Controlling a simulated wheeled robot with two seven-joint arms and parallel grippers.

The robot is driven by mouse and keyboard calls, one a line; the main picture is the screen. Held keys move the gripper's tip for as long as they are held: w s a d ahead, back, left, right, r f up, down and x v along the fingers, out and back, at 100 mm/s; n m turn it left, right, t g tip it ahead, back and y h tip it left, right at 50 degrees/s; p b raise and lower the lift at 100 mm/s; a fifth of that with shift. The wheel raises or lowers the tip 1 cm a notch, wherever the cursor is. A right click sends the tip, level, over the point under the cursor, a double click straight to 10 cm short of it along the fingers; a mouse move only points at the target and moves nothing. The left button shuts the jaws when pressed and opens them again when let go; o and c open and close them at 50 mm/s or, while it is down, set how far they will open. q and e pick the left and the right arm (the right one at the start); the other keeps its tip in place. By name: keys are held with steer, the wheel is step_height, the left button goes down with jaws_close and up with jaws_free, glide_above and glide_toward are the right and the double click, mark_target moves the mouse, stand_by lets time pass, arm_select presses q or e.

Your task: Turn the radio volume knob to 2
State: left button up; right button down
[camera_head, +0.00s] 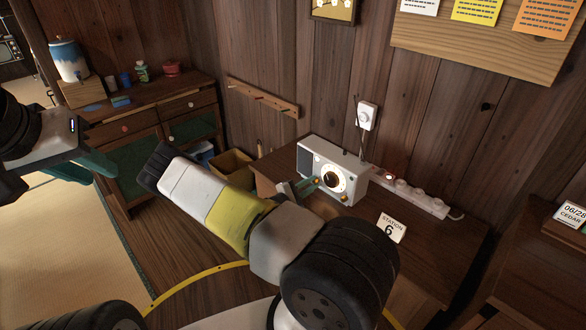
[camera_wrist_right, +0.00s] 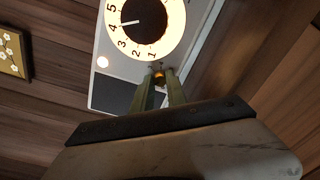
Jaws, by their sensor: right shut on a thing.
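The radio (camera_head: 358,187) is a white box with a dark speaker grille and a round lit dial, on a wooden desk against the wall. In the right wrist view the dial (camera_wrist_right: 172,38) has numbers around a dark centre, whose white pointer points at about 4. My right gripper (camera_head: 308,187) is at the radio's front. In the right wrist view its fingers (camera_wrist_right: 159,90) are shut on a small brass knob (camera_wrist_right: 158,76) just below the dial. The fingers hide part of the knob, and I see no marks for its setting. My left gripper (camera_head: 95,165) is far left, away from the radio.
A card (camera_head: 391,228) reading "STATION 6" stands on the desk in front of the radio. A white power strip (camera_head: 415,197) lies to the radio's right. A cabinet (camera_head: 150,130) with small items stands at the left.

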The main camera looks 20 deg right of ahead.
steer(key=shift+m, duration=2.2)
steer(key=c, duration=1.3)
jaws_free()
steer(key=shift+a, duration=0.1)
steer(key=v, duration=0.7)
steer(key=shift+s+a, duration=0.2)
steer(key=shift+a, duration=0.05)
